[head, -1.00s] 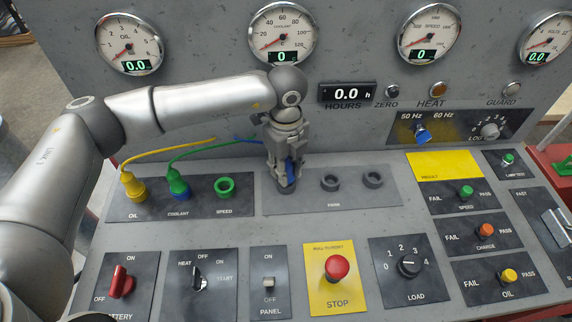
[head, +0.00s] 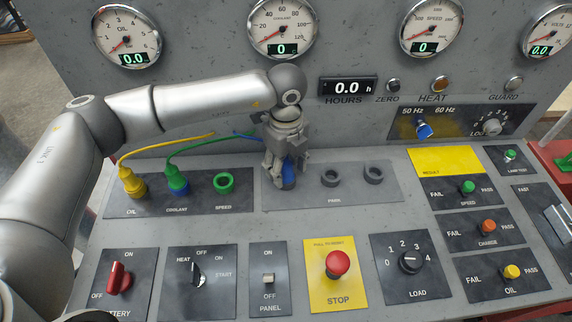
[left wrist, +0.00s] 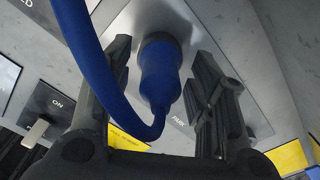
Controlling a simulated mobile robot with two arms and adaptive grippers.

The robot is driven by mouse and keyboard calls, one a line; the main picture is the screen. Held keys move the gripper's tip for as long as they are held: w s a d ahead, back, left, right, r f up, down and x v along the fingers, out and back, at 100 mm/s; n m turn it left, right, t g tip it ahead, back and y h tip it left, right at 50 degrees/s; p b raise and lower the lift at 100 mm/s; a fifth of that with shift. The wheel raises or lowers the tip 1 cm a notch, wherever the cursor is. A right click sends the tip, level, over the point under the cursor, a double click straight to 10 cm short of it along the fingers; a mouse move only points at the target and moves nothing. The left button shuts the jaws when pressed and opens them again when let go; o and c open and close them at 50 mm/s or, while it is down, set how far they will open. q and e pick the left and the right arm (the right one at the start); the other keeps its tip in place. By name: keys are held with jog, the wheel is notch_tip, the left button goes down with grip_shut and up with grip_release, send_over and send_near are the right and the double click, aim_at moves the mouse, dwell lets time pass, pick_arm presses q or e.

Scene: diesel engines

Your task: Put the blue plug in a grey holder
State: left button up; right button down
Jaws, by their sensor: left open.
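The blue plug (head: 289,173) stands at the leftmost place of the grey PARK panel (head: 300,202). In the left wrist view the blue plug (left wrist: 160,75) has its end in a grey ring-shaped holder (left wrist: 158,38), and its blue cable loops towards the camera. Two more grey holders, a middle one (head: 330,178) and a right one (head: 373,174), are empty. My left gripper (head: 281,174) is open, with its fingers on either side of the blue plug; gaps show between fingers and plug in the wrist view. My right gripper is not in view.
Left of the PARK panel, a yellow plug (head: 133,186) and a green plug (head: 178,182) stand in their sockets; the green SPEED socket (head: 224,184) is empty. Switches and a red STOP button (head: 338,263) are in front. The gauge panel rises behind.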

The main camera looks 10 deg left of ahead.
pick_arm(q)
jog(key=shift+r, duration=0.1)
notch_tip(320, 180, up, 12)
dwell(0.4)
jog(key=shift+d+f, duration=0.1)
jog(key=shift+f, duration=0.1)
dwell(0.4)
